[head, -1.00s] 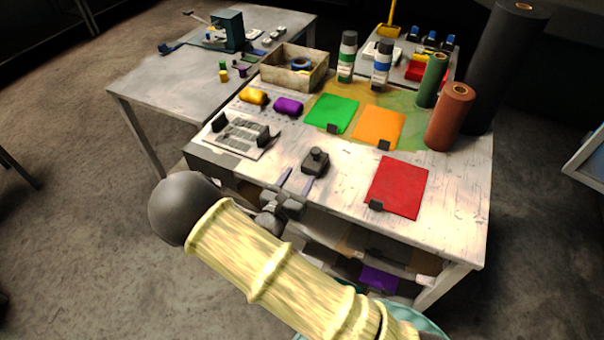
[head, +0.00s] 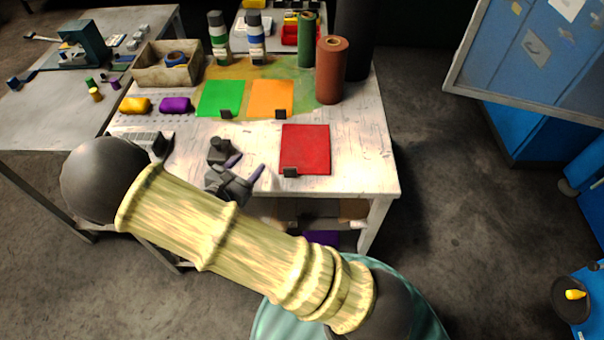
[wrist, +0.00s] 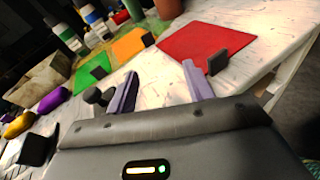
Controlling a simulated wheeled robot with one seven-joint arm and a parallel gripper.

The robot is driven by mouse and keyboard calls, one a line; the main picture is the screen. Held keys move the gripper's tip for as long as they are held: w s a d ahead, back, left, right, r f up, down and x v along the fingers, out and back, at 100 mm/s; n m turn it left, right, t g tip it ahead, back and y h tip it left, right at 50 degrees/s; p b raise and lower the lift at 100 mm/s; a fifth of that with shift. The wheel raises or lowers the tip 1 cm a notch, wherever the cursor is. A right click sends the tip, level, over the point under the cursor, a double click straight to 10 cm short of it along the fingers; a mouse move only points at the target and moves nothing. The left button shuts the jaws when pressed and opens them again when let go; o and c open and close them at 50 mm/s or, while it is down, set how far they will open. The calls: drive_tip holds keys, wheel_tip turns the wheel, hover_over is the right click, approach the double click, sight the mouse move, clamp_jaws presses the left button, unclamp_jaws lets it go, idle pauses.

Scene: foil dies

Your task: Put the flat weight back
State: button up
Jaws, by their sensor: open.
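A dark grey block with a round knob (head: 222,150) stands upright on the white worktable near its front edge; it looks like a weight, but I cannot tell if it is the flat weight. My gripper (head: 248,166) is open and empty at the table's front edge, just right of and nearer than this block. In the wrist view the two purple-grey fingers (wrist: 160,72) are spread apart, and the knobbed block (wrist: 98,97) shows just left of the left finger. Small dark blocks sit at the front edges of the red sheet (head: 306,145), green sheet (head: 221,96) and orange sheet (head: 271,95).
A brown roll (head: 331,72) and a green roll (head: 306,40) stand at the back right of the worktable (head: 365,160). Yellow (head: 135,105) and purple (head: 175,105) pieces lie at left, before a wooden box (head: 148,73). Bare tabletop lies between the knobbed block and the red sheet.

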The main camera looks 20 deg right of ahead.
drive_tip(key=s+d+m+g, duration=0.1)
drive_tip(key=d+m+g, duration=0.1)
drive_tip(key=s+d+m+g, duration=0.2)
drive_tip(key=d, duration=0.1)
drive_tip(key=s+d+r+m+g, duration=0.1)
drive_tip(key=d+m+g, duration=0.1)
drive_tip(key=d, duration=0.1)
drive_tip(key=shift+s+d+m+h, duration=0.1)
drive_tip(key=shift+s+m+h, duration=0.2)
drive_tip(key=shift+s, duration=0.1)
drive_tip(key=s+d+m+g+y, duration=0.4)
drive_tip(key=s+m+g, duration=0.2)
drive_tip(key=s+m, duration=0.1)
wheel_tip(320, 180, up, 8)
drive_tip(key=s+m+t+y, duration=0.2)
drive_tip(key=m+y, duration=0.5)
drive_tip(key=m, duration=0.4)
drive_tip(key=shift+s+a+m+t+y, duration=0.3)
drive_tip(key=shift+m+t, duration=0.1)
drive_tip(key=shift+t, duration=0.2)
drive_tip(key=shift+c, duration=0.4)
drive_tip(key=shift+c, duration=1.3)
drive_tip(key=shift+w+d, duration=0.1)
drive_tip(key=shift+w, duration=0.05)
